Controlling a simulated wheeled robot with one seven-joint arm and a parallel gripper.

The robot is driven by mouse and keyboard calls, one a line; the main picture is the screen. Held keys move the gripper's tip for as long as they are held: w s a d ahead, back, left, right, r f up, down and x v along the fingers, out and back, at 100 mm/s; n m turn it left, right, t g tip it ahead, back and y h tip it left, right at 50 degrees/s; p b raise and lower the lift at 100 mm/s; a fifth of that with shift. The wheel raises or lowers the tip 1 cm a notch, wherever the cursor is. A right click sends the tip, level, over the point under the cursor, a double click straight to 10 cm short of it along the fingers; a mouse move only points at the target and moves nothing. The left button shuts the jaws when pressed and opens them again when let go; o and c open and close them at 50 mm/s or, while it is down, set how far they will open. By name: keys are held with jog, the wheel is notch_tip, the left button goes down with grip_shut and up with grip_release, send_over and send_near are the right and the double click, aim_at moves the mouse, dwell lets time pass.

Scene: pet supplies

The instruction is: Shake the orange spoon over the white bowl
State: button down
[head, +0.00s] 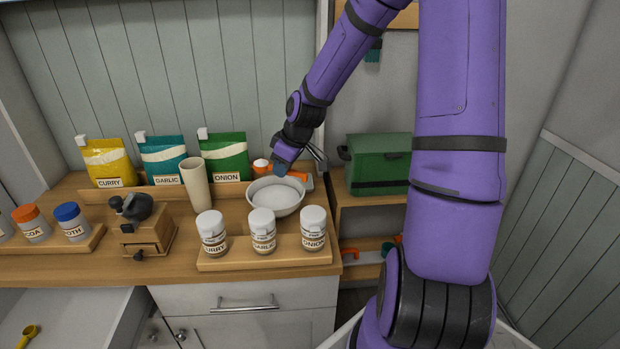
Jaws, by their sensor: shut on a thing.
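The white bowl (275,198) stands upright on the wooden counter, behind the spice jars, with a pale inside. My gripper (290,164) is at the bowl's back edge, pointing down, with its fingertips partly hidden by its own body. It is shut on the orange spoon (261,168), whose orange end shows left of the gripper, at the bowl's back rim, with something white on top. More orange (306,180) shows to the right of the gripper; I cannot tell whether it is part of the same spoon.
Three white-lidded jars (263,232) stand on a wooden stand in front of the bowl. A beige cup (196,184) and a grinder (146,224) are to its left. Curry, garlic and onion bags (223,155) stand behind. A green box (378,164) is at the right.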

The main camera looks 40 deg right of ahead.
jog(key=d, duration=0.3)
jog(key=shift+d, duration=0.35)
dwell(0.4)
